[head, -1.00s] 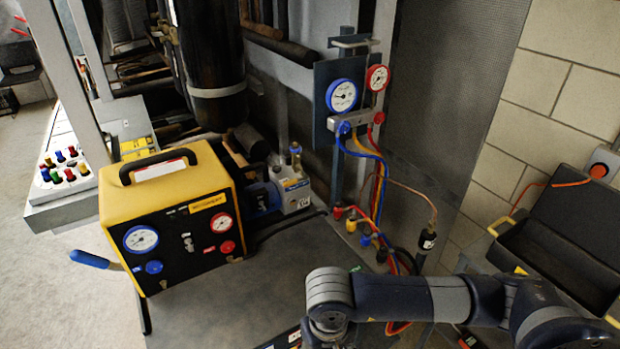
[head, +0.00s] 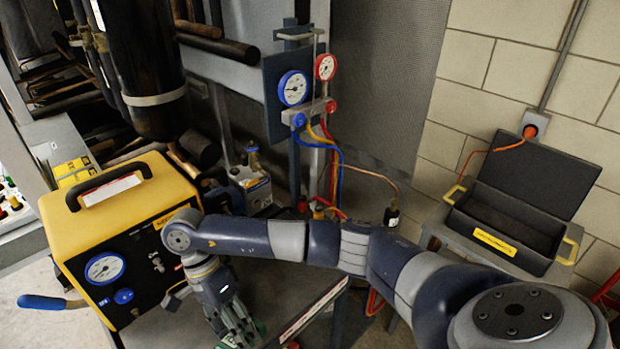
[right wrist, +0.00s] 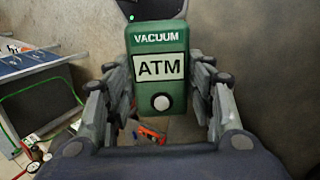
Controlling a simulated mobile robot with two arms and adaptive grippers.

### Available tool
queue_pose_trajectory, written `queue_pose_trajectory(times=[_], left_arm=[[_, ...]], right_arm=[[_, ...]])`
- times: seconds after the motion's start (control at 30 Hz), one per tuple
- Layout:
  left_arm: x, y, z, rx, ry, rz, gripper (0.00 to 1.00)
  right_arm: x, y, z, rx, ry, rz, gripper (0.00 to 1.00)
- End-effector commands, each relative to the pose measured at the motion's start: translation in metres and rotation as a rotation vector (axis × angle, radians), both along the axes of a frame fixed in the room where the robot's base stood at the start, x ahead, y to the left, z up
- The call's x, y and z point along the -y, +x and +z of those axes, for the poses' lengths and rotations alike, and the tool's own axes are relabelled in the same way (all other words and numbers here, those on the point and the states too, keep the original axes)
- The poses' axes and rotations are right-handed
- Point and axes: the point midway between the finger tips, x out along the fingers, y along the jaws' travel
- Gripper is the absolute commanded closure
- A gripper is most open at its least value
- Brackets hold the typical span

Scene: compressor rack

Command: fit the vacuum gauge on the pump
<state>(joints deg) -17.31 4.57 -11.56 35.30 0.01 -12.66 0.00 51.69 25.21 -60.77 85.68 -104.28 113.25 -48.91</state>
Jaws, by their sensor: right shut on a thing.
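The vacuum gauge (right wrist: 158,68) is a green box with a white "ATM" display and a white round button. In the right wrist view my right gripper (right wrist: 160,92) is shut on it, one finger on each side. In the head view the right gripper (head: 238,330) hangs low in front of the yellow machine, and only a little of the green gauge shows at the bottom edge. The pump (head: 252,186), small, pale and blue, stands behind my right arm, apart from the gauge. My arm hides its lower part. My left gripper is not in view.
The yellow recovery machine (head: 120,215) stands left of the pump on the cart. A manifold with a blue gauge (head: 294,88) and a red gauge (head: 325,67) rises behind, its hoses hanging down. An open dark case (head: 505,228) stands at right.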

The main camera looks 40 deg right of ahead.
Motion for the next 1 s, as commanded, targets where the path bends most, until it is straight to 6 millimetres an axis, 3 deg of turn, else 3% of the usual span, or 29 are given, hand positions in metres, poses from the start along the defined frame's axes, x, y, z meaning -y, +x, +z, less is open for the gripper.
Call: queue_pose_trajectory(times=[0.2,0.4,0.57,0.77,1.0], left_arm=[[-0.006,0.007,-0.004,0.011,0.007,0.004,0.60],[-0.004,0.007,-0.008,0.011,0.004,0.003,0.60],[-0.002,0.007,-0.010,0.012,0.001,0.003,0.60],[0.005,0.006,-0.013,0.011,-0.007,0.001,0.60],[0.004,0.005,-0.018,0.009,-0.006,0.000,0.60]], right_arm=[[0.007,0.040,0.018,-0.199,0.070,-0.585,0.71],[0.036,0.078,0.038,-0.349,0.254,-1.188,0.71],[0.059,0.102,0.052,-0.406,0.442,-1.557,0.71],[0.097,0.130,0.070,-0.414,0.704,-1.925,0.71],[0.172,0.160,0.093,-0.322,1.084,-2.293,0.71]])
